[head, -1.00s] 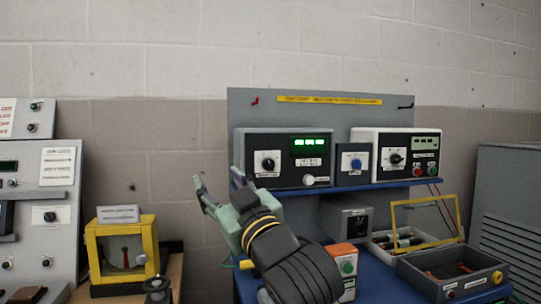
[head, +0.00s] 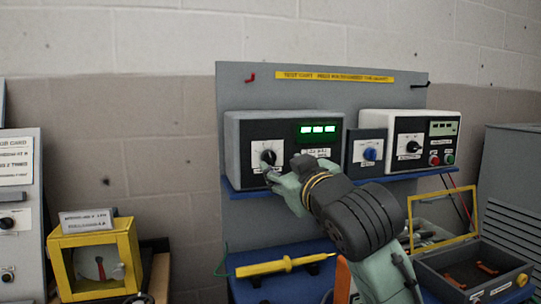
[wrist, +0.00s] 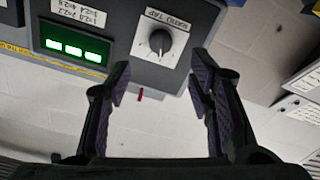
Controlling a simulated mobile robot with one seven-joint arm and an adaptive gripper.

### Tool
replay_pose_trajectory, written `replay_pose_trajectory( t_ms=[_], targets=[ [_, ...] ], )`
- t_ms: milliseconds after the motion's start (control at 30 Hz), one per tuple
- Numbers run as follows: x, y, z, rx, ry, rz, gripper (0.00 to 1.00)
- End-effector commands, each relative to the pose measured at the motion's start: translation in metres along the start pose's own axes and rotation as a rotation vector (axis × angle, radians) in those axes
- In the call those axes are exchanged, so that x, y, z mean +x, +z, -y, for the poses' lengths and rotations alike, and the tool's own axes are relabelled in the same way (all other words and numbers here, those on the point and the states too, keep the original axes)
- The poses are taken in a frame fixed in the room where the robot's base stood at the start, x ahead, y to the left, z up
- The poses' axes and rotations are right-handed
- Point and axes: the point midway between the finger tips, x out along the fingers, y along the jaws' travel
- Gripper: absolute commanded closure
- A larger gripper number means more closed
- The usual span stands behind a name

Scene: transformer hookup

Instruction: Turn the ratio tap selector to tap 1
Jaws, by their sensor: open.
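The ratio tap selector is a dark knob on a white dial plate, seen in the wrist view (wrist: 160,42) under an upside-down RATIO TAP label (wrist: 166,20). In the head view the knob (head: 268,157) is on the left part of the grey and black meter box (head: 233,150). Its tap setting is too small to read. My gripper (head: 280,172) is at the front of this box, just below and right of the knob. In the wrist view its open fingers (wrist: 160,78) are spread wide and empty, with the knob beyond their tips.
A green lit display (head: 318,129) is right of the knob. A box with a blue knob (head: 370,154) and a white-cased meter (head: 450,118) stand farther right on the blue shelf. A yellow probe (head: 285,265) lies below.

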Motion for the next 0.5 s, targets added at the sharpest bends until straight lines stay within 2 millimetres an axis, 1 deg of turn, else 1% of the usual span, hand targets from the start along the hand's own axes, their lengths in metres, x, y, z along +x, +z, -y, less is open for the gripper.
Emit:
replay_pose_trajectory(
  t_ms=[33,100,300,400,500],
  targets=[
    [0.011,-0.002,-0.001,0.003,-0.003,0.002,0.52],
    [0.025,-0.003,-0.001,0.003,-0.003,0.002,0.52],
    [0.061,-0.002,0.000,0.001,-0.002,0.002,0.52],
    [0.073,-0.002,0.000,0.001,-0.002,0.001,0.52],
    [0.080,-0.001,0.000,0.001,-0.001,0.000,0.52]
  ],
)
